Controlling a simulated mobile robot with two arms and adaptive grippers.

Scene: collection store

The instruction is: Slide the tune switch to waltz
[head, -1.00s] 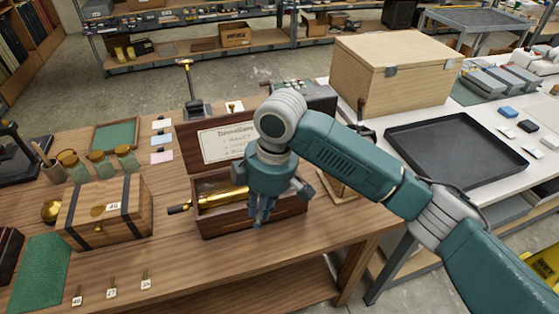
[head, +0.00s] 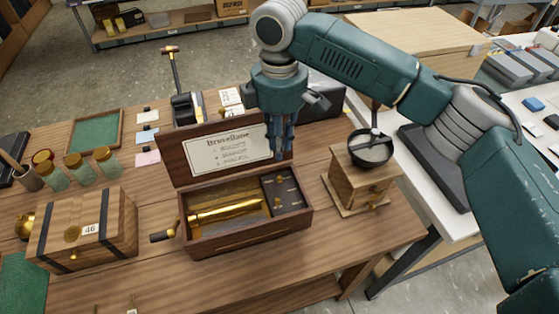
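The music box (head: 246,240) stands open on the wooden table, its lid tilted back with a printed tune card (head: 228,146) inside. A brass cylinder (head: 228,211) lies in its left part, and a crank (head: 165,235) sticks out at the left. A dark panel (head: 284,190) with small brass fittings fills the right part; the tune switch seems to be among them, but its setting is too small to read. My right gripper (head: 280,155) points down above the back of this panel, in front of the lid's right end, with its fingers close together. My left gripper is out of view.
A coffee grinder (head: 362,180) stands close to the right of the music box. A wooden chest (head: 85,230) labelled 46 and several glass jars (head: 80,167) are at the left. A hammer (head: 173,70) stands behind. Bare tabletop lies in front.

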